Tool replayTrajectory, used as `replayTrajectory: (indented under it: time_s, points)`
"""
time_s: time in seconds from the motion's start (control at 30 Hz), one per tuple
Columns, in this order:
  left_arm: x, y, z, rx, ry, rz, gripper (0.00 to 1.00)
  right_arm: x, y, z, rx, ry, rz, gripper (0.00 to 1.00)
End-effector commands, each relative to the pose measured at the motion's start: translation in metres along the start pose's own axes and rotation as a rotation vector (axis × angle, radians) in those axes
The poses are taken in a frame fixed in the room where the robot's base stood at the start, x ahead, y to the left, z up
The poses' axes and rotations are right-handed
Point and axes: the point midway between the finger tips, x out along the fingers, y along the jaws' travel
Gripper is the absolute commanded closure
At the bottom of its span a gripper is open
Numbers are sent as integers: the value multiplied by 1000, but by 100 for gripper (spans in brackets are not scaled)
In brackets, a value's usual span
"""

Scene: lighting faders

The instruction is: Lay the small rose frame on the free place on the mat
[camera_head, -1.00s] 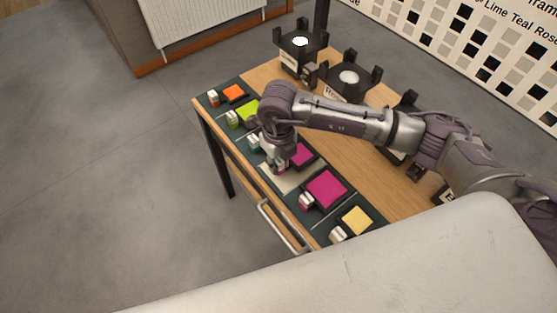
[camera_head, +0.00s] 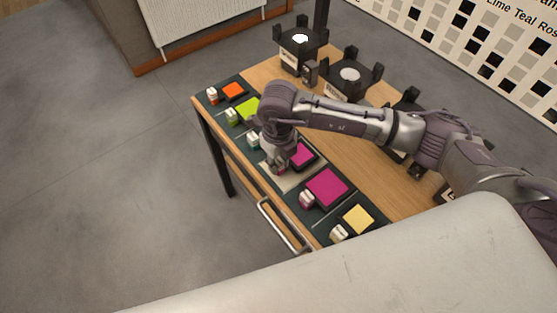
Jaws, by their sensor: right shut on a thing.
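The small rose frame (camera_head: 302,154), a magenta square with a dark border, is at my right gripper (camera_head: 277,166). The gripper is shut on its handle end, which the fingers partly hide. The frame is over or on the pale free place (camera_head: 293,181) on the dark mat (camera_head: 312,216); I cannot tell whether it touches. A larger magenta frame (camera_head: 327,187) lies just in front, with its pinkish handle block toward the table edge. My left gripper is not in view.
On the mat also lie an orange frame (camera_head: 233,91), a lime frame (camera_head: 249,110) and a yellow frame (camera_head: 358,218). Black holders (camera_head: 349,83) stand along the back of the wooden table. My right arm covers part of the table.

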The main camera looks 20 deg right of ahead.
Motion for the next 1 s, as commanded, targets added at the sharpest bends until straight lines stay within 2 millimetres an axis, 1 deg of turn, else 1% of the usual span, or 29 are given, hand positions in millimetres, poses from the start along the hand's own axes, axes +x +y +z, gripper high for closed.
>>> replayTrajectory:
  time_s: [0.63,0.67,0.8,1.0]
  points:
    - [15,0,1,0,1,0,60,18,0,0,-1,0,0,100]
    - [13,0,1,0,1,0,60,16,0,0,-1,0,0,71]
    - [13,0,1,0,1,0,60,16,0,0,0,0,0,48]
    - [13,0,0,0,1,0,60,16,0,0,0,0,0,46]
